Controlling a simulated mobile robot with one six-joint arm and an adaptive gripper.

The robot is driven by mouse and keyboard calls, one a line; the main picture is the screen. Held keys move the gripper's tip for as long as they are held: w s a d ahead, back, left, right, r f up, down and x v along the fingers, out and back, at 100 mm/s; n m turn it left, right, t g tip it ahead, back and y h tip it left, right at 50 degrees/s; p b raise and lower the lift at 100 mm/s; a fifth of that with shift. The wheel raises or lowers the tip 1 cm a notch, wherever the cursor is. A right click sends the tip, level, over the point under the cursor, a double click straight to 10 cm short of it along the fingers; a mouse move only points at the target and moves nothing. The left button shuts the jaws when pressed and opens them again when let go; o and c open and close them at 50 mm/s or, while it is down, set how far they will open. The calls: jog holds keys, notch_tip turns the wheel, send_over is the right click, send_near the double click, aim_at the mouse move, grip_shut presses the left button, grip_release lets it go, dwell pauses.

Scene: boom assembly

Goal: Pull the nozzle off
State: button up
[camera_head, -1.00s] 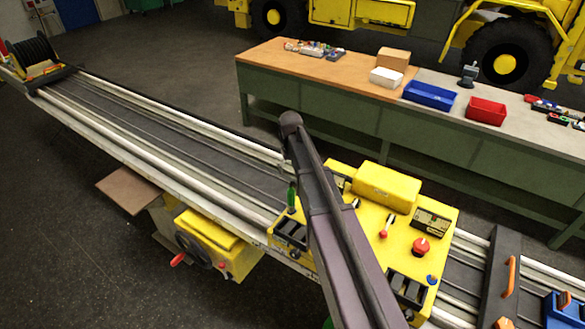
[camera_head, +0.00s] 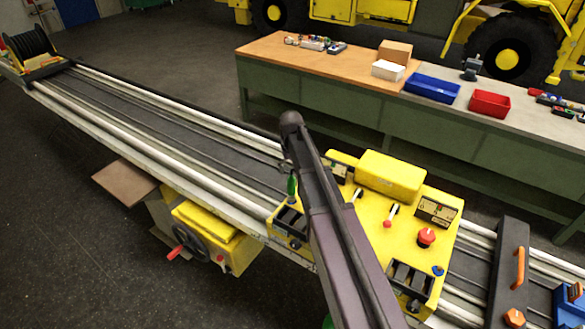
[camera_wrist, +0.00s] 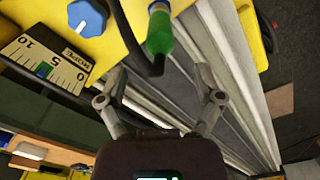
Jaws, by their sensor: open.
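The nozzle, as far as I can tell, is the slim green piece (camera_head: 292,186) at the left edge of the yellow control box (camera_head: 375,225), beside my arm. In the head view my arm hides most of the gripper.
Long pale rails (camera_head: 165,170) run from the box to a black reel (camera_head: 32,48). A dial plate (camera_wrist: 45,62) and blue knob (camera_wrist: 87,16) lie close to my left finger. A workbench (camera_head: 350,110) with blue and red bins stands behind.

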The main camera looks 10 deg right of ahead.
aim_at(291, 178)
jog(key=shift+f+b, duration=3.7)
jog(key=shift+f, duration=0.35)
